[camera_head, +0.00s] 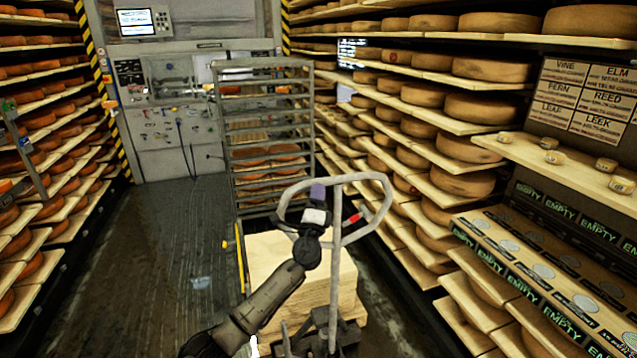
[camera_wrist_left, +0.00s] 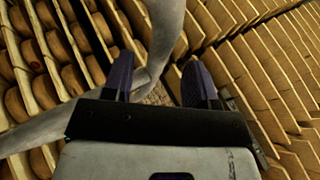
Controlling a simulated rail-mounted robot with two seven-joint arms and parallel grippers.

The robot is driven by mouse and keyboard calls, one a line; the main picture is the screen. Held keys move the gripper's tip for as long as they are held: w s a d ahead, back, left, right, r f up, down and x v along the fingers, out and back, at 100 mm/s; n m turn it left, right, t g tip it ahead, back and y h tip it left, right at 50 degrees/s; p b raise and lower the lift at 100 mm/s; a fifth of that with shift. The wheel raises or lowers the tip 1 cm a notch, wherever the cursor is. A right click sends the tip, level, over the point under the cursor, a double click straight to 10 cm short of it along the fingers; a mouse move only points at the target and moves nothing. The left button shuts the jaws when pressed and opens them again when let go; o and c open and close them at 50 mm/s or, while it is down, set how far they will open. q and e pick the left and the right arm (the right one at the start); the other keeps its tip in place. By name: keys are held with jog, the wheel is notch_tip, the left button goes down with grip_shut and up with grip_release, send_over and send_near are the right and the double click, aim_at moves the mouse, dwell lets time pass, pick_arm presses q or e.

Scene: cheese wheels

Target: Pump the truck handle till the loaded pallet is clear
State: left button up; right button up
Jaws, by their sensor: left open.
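The pallet truck's grey loop handle (camera_head: 376,186) stands upright at the centre of the head view, with a red control on its right side. My left gripper (camera_head: 318,192) is at the loop's upper part, with purple fingers. In the left wrist view the handle (camera_wrist_left: 162,40) passes between the two spread fingers of the gripper (camera_wrist_left: 160,82); I cannot tell whether either finger touches it. Behind the handle a pale wooden load (camera_head: 275,255) sits low over the floor. The pallet under it is mostly hidden, so its floor clearance cannot be told. My right gripper is out of view.
A metal rack (camera_head: 265,125) with cheese wheels stands behind the load. Shelves of cheese (camera_head: 430,110) line the right, and more (camera_head: 45,150) line the left. Boxes marked EMPTY (camera_head: 560,285) are at lower right. The floor (camera_head: 165,240) to the left is open.

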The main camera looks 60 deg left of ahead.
aim_at(318, 182)
pick_arm(q)
jog(key=shift+x, duration=2.3)
jog(key=shift+c, duration=0.4)
grip_shut()
jog(key=shift+d, duration=0.1)
